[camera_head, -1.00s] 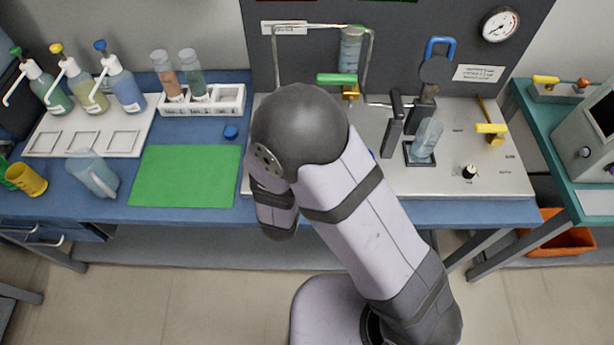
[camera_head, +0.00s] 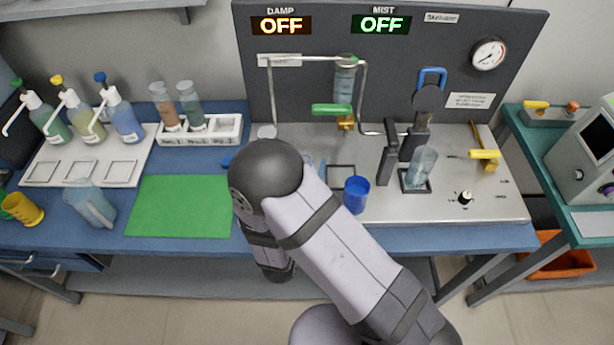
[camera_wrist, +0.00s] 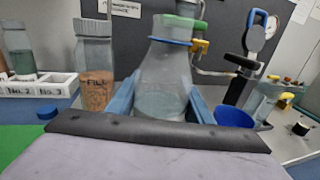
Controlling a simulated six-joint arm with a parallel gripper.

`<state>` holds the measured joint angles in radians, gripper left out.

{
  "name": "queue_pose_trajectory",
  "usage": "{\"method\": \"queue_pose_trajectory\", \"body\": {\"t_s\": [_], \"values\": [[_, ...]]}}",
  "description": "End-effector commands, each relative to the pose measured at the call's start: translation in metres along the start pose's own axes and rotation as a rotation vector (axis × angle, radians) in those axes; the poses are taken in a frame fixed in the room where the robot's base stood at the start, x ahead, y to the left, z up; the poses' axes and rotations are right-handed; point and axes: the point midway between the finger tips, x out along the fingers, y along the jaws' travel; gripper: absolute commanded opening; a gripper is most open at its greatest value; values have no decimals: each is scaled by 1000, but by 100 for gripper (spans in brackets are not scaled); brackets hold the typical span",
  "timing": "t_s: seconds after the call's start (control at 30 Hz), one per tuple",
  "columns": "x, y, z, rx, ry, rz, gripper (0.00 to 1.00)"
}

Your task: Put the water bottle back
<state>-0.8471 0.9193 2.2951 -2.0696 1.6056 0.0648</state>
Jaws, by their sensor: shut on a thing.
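A clear bottle with a tapered shoulder, a blue ring round its neck and a grey-green top, likely the water bottle (camera_wrist: 163,72), stands upright in the wrist view. My gripper (camera_wrist: 163,98) is shut on it, with one blue finger on each side. Pale contents show in its lower part; its base is hidden behind the gripper body. In the head view my arm hides most of the gripper and the held bottle.
A bottle with brown contents marked "ALL" (camera_wrist: 96,75) stands just left of the held bottle. A blue cup (camera_head: 356,196) is to the right, beside a dark square frame (camera_head: 341,177). A white rack (camera_head: 229,132) holds two bottles. The green mat (camera_head: 180,207) is clear.

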Motion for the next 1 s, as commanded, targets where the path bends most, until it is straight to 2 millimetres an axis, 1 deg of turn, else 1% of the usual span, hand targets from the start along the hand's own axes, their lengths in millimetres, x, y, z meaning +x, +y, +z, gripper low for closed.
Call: {"method": "queue_pose_trajectory", "body": {"t_s": [0.13,0.4,0.5,1.0], "values": [[0,0,-4,-1,-1,0,13],[0,0,-30,-3,0,0,13],[0,0,-37,-2,-1,0,13],[0,0,-44,0,-1,0,13]]}}
